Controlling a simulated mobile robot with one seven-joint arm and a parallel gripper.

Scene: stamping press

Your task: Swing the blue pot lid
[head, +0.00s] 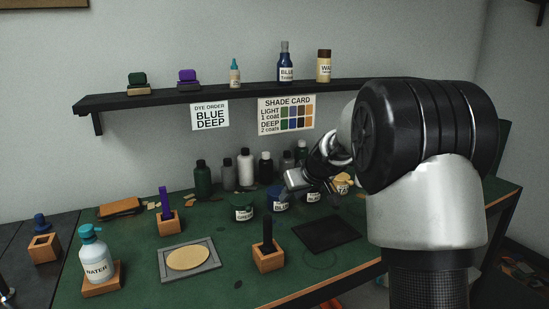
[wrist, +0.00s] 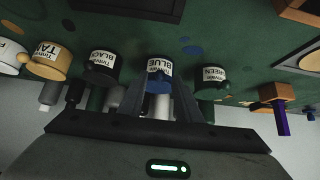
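The blue pot (head: 280,206), labelled BLUE, stands on the green bench top in a row of labelled pots. Its blue lid (head: 276,193) is partly covered by my gripper (head: 291,184) in the head view. In the wrist view, which is upside down, the blue pot (wrist: 159,64) and its lid (wrist: 158,83) show at the middle. My two gripper fingers (wrist: 159,94) are apart, one on each side of the lid area, with a gap between them. I cannot tell whether either finger touches the lid.
The green pot (head: 243,208) stands left of the blue pot. A dark pot labelled in white (wrist: 101,66) and a tan pot (wrist: 50,60) stand on the other side. Bottles (head: 246,168) stand close behind. A wooden brush holder (head: 268,260) and dark mat (head: 326,235) lie in front.

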